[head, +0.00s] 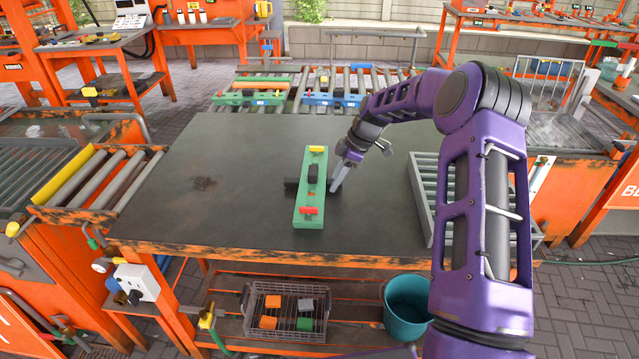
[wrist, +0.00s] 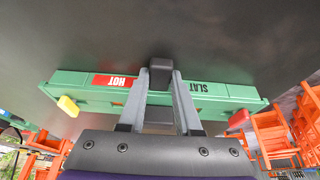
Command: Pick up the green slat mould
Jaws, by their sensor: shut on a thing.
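The green slat mould (head: 311,204) is a long green bar on the dark worktable, with red and yellow pieces near its ends and a black block (head: 312,173) at its middle. My gripper (head: 335,187) reaches in from the right at its middle. In the wrist view the mould (wrist: 215,105) lies crosswise with a red HOT label and a SLAT label. My gripper fingers (wrist: 160,80) are shut on a black part (wrist: 160,72) of it. I cannot tell whether the mould is clear of the table.
A wire basket (head: 285,328) and teal bucket (head: 407,302) stand on the lower shelf.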

